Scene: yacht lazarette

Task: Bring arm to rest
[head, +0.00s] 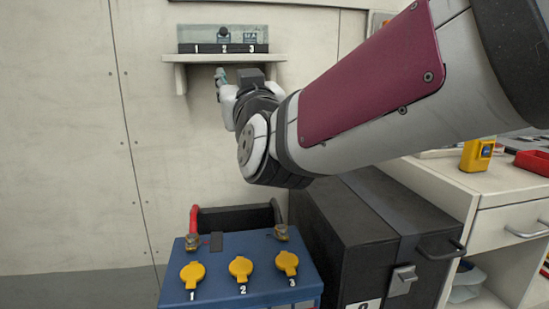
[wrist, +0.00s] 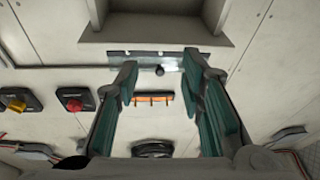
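My arm reaches from the upper right of the head view toward the wall. My gripper (head: 220,78) is small there, just under the left part of a wall shelf (head: 224,59), and mostly hidden by my wrist. In the wrist view my gripper (wrist: 160,69) shows two teal-lined fingers spread wide apart with nothing held between them. Beyond the fingertips are a metal plate with a black knob (wrist: 160,71) and an orange strip (wrist: 152,98). I cannot tell how far the fingertips are from them.
A blue box (head: 240,250) with three yellow caps, numbered 1 to 3, stands below my arm. A black case (head: 340,235) stands beside it. A white cabinet (head: 480,190) at right carries a yellow device (head: 477,155) and a red tray (head: 534,162). A numbered panel (head: 222,47) stands on the shelf.

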